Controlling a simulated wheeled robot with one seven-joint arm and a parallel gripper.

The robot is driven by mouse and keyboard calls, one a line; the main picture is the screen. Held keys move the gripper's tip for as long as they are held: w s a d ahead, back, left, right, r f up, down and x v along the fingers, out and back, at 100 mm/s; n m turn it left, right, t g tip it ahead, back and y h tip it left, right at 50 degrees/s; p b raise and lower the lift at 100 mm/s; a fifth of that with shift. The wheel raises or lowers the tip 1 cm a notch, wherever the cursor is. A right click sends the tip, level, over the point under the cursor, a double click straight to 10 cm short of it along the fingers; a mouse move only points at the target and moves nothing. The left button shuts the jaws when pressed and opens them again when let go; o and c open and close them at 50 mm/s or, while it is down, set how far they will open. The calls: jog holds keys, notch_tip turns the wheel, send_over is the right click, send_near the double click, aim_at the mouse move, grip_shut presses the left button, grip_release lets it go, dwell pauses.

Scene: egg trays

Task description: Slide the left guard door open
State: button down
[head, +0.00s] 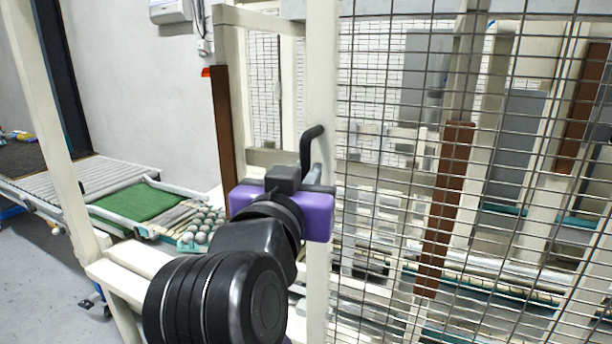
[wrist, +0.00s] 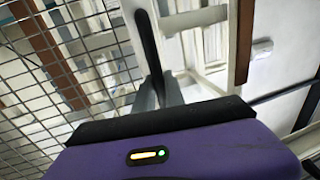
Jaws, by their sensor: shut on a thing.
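The guard door is a wire mesh panel in a cream frame (head: 321,70), filling the right of the head view. Its mesh also shows at the left of the wrist view (wrist: 75,45). A black bar handle (head: 306,150) stands on the door's left upright. My gripper (head: 316,178), with a purple body, is shut on the handle. In the wrist view the grey fingertips (wrist: 157,92) close around the lower part of the black handle (wrist: 149,45). My wrist hides part of the upright and the handle's lower end in the head view.
Left of the door's upright is an opening without mesh, with eggs on a tray (head: 202,228) behind it. A green conveyor belt (head: 135,203) and rollers (head: 98,174) lead left. A cream frame post (head: 45,120) stands at the left. Brown strips (head: 441,210) show behind the mesh.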

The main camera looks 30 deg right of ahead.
jog(key=shift+s+d+r, duration=0.15)
jog(key=shift+s, duration=0.05)
jog(key=c, duration=1.4)
grip_release()
jog(key=shift+s+a, duration=0.1)
jog(key=shift+a, duration=0.1)
jog(key=b+v, duration=0.1)
jog(key=v, duration=0.6)
jog(key=shift+s, duration=0.2)
